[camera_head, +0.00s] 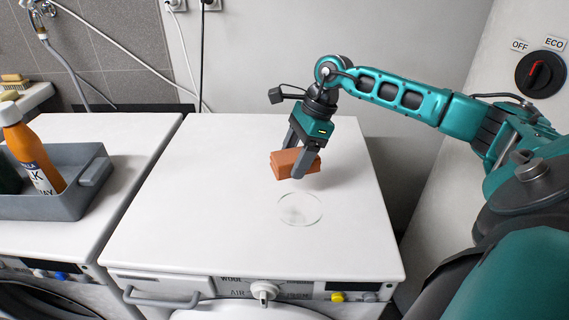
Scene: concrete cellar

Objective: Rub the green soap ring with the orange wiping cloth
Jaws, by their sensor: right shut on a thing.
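The orange wiping cloth (284,166) is a folded, brownish-orange block. My right gripper (301,170) points down and is shut on it, with a finger on the near side hiding part of it. The cloth is over the right half of the white machine top; I cannot tell for sure whether it touches the surface. The soap ring (300,209) is a thin, pale, round outline on the white top, with a faint smudge inside; its green hardly shows. It lies just in front of the cloth, nearer to me, and is uncovered. My left gripper is out of view.
The white machine top (190,210) is otherwise clear. On the neighbouring top at left, a grey tray (88,190) holds an orange bottle (30,150). A wall stands behind, and a panel with a dial (541,74) is at right. Knobs line the front edge.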

